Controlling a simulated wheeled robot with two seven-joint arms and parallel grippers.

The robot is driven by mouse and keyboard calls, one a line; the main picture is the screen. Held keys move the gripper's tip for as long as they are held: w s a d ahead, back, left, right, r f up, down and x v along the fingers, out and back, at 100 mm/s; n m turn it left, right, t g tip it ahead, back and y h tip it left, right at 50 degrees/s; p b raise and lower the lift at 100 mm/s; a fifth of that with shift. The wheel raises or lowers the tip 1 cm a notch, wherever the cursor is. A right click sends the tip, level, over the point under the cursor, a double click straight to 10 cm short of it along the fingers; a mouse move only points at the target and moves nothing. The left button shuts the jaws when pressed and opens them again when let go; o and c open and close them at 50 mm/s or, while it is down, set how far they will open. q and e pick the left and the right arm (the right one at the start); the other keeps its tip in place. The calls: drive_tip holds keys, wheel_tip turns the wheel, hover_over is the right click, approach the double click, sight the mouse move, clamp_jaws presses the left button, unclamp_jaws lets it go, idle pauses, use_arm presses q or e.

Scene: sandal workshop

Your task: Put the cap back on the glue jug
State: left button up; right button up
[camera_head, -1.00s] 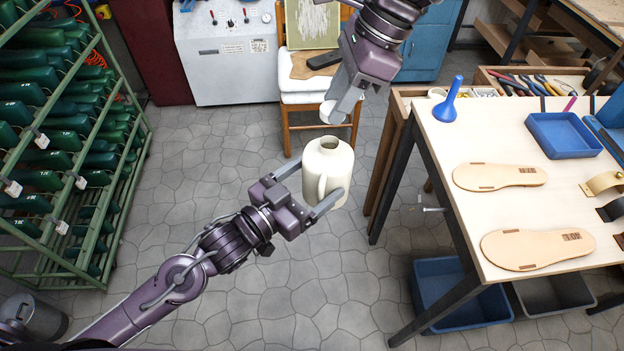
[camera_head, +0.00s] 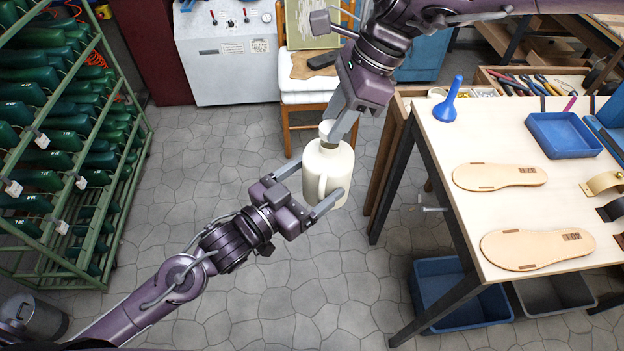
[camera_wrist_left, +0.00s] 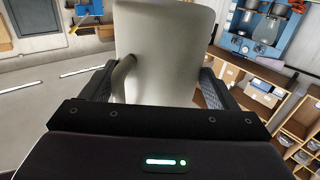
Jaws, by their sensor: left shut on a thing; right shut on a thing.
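The cream glue jug (camera_head: 328,172) is held upright in the air by my left gripper (camera_head: 307,188), whose fingers are shut on its body from both sides. The jug's handle faces my left gripper. The jug (camera_wrist_left: 165,50) fills the middle of the left wrist view, between the fingers. My right gripper (camera_head: 338,128) is above the jug's neck, shut on the whitish cap (camera_head: 325,129). The cap is at the jug's mouth, partly hidden by the right fingers. I cannot tell whether it touches the neck or is seated.
A workbench (camera_head: 470,130) with sandal soles, a blue tray (camera_head: 563,135) and a blue funnel (camera_head: 447,101) stands at the right. A green rack (camera_head: 75,130) is at the left. A chair (camera_head: 303,97) stands behind the jug. The floor between is clear.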

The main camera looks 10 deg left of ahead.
sight(326, 175)
idle(0.4)
idle(0.4)
drive_tip(key=shift+f, duration=0.85)
drive_tip(key=shift+f, duration=0.55)
